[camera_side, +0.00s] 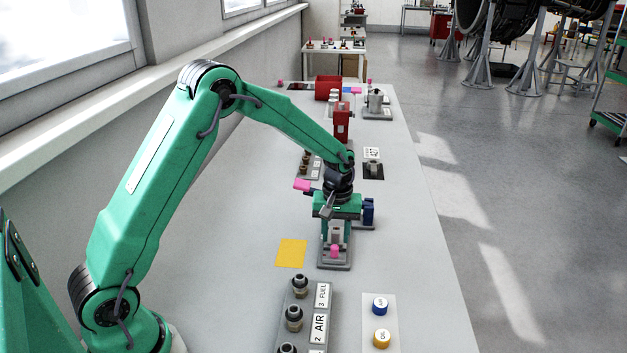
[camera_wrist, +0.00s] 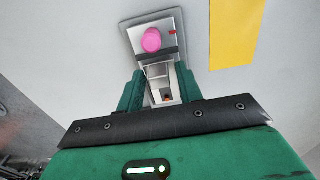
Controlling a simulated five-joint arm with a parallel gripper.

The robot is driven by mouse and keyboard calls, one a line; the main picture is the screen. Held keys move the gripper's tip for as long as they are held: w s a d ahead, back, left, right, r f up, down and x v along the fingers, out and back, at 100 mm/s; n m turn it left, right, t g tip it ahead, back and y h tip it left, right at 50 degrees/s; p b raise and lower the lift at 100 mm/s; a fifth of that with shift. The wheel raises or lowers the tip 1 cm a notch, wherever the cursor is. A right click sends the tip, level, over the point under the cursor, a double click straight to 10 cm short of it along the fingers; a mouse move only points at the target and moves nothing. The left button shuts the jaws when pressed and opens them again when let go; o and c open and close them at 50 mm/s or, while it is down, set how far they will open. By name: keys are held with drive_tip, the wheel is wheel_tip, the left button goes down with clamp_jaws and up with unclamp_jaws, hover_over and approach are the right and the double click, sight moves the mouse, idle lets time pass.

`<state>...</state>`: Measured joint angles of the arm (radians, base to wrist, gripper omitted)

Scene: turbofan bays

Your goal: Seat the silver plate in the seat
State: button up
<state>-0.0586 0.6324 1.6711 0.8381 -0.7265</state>
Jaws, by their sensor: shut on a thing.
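My gripper (camera_side: 336,238) points down over a grey fixture with a raised base (camera_side: 334,266), which looks like the seat. In the wrist view my gripper's two green fingers (camera_wrist: 160,90) are shut on the silver plate (camera_wrist: 161,76), a pale metal piece between them. The plate also shows between the fingers in the side view (camera_side: 336,232). A pink knob (camera_wrist: 152,40) sits at the near end of the fixture (camera_wrist: 172,17). The plate's lower edge is hidden, so I cannot tell whether it is down in the seat or just above it.
A yellow sheet (camera_side: 291,253) lies left of the fixture. A blue part (camera_side: 368,211) stands close on its right. A rack of fittings labelled AIR and FUEL (camera_side: 306,318) and a pale card with blue and yellow caps (camera_side: 379,312) are nearer. A red block (camera_side: 341,120) stands behind.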

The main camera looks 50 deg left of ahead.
drive_tip(key=shift+f, duration=0.35)
idle(0.6)
drive_tip(key=o, duration=1.5)
drive_tip(key=shift+o, duration=0.2)
drive_tip(key=shift+r, duration=0.15)
drive_tip(key=shift+r, duration=3.3)
drive_tip(key=shift+r, duration=0.1)
